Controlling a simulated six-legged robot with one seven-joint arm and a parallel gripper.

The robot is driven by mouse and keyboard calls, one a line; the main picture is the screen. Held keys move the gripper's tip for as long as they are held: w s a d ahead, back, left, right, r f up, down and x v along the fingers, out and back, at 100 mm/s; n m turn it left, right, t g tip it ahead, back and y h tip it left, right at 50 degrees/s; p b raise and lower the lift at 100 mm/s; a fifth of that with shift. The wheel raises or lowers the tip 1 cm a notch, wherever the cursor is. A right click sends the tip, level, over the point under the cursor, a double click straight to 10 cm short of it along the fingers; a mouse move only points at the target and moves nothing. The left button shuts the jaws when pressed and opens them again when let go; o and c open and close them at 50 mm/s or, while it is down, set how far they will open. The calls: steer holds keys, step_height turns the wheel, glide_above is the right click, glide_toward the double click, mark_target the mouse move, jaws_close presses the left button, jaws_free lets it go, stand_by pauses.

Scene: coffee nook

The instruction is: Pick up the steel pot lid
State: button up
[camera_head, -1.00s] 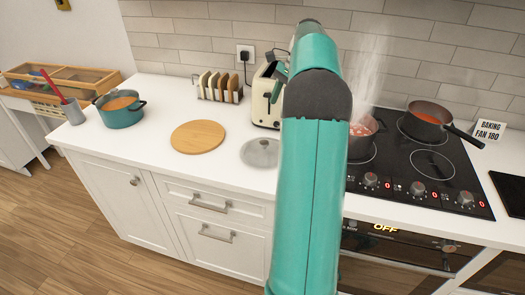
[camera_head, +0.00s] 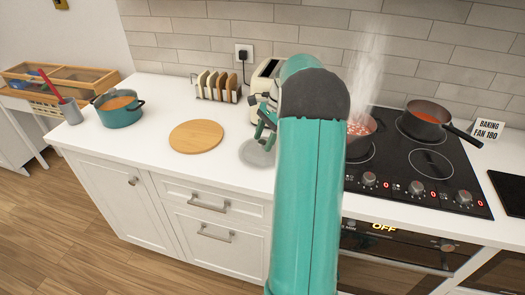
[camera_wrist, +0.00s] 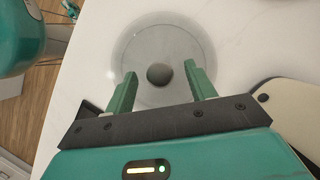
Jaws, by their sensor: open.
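The steel pot lid (camera_head: 255,154) lies on the white counter to the right of the round wooden board, partly hidden by my gripper in the head view. In the wrist view the lid (camera_wrist: 186,42) is a grey disc with a dark round knob (camera_wrist: 159,74) at its middle. My gripper (camera_wrist: 159,78) is open, and its two green fingers appear on either side of the knob in that view. I cannot tell how high the fingertips are above the lid. In the head view my gripper (camera_head: 266,130) is over the lid.
A cream toaster (camera_head: 263,78) stands close behind the lid. A toast rack (camera_head: 218,88), a wooden board (camera_head: 196,136) and a teal pot (camera_head: 119,110) are on the counter to the left. A steaming pot (camera_head: 361,132) and a pan (camera_head: 427,118) sit on the hob (camera_head: 420,170).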

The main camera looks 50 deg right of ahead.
steer(key=shift+f, duration=0.1)
jaws_close()
stand_by(0.3)
